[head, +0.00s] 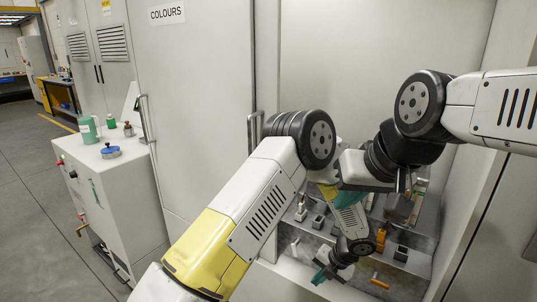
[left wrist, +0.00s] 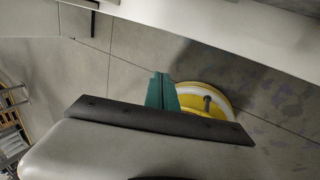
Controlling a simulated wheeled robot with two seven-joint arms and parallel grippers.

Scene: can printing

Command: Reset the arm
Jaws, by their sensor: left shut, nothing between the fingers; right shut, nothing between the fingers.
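Both my arms reach in front of the machine's open bay. My left gripper (head: 320,276), with teal fingers, hangs low at the front edge of the bay, pointing down and to the left. In the left wrist view its teal fingers (left wrist: 161,91) are together with nothing between them, above grey floor. My right gripper (head: 349,198), also teal, is above and behind it, partly hidden by the arm links. It is shut and holds nothing that I can see. The two arms overlap closely in the head view.
The bay's metal shelf (head: 405,262) carries small dark blocks and orange parts close around the grippers. A white cabinet (head: 120,190) at left holds a green jug (head: 88,130) and a blue-lidded item (head: 110,151). A tall door (head: 195,90) reads COLOURS. Open floor (head: 35,200) lies at far left.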

